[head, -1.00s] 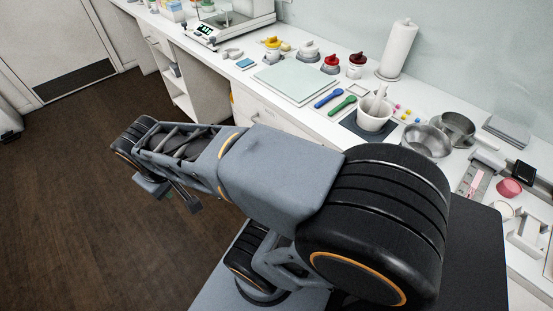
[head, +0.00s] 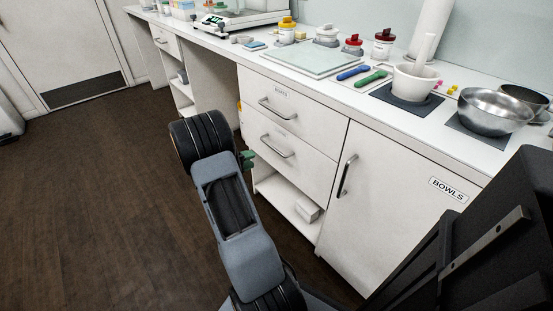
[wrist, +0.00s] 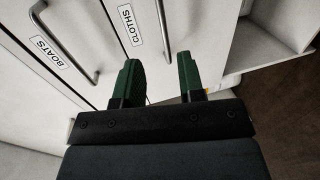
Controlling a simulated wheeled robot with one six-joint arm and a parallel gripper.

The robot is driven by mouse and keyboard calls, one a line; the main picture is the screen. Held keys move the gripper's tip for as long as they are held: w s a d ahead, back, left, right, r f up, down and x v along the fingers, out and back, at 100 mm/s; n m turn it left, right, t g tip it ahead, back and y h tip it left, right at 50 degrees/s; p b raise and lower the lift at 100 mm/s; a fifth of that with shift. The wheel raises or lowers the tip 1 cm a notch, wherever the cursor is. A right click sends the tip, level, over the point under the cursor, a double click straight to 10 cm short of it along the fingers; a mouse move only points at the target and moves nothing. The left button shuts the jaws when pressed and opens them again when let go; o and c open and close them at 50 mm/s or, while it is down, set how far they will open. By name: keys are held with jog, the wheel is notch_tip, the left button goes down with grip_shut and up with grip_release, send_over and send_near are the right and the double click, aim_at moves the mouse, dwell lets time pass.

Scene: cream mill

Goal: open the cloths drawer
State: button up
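The cloths drawer (wrist: 114,32) is marked by its CLOTHS label in the wrist view. In the head view it appears to be the lower drawer (head: 292,163) of the white cabinet, and it looks shut. Its bar handle (head: 277,147) also shows in the wrist view (wrist: 163,28). My gripper (wrist: 160,65) is open and empty, its two green fingers apart and pointing at the drawer fronts. The handle's near end shows just past the gap between the fingertips; contact cannot be told. In the head view my gripper (head: 246,159) is left of the handle, partly hidden by my arm.
The boats drawer (head: 310,118) above is shut, with its own handle (head: 276,109). An open shelf (head: 300,212) holding a small white box lies below. A BOWLS cupboard door (head: 385,200) is at right. The counter carries a mortar (head: 414,82) and steel bowls (head: 490,110).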

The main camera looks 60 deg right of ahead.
aim_at(277, 150)
jog(key=b+x, duration=0.2)
jog(key=x, duration=1.1)
jog(key=shift+d+f, duration=0.15)
jog(key=shift+d, duration=0.15)
jog(key=shift+c, duration=0.4)
grip_shut()
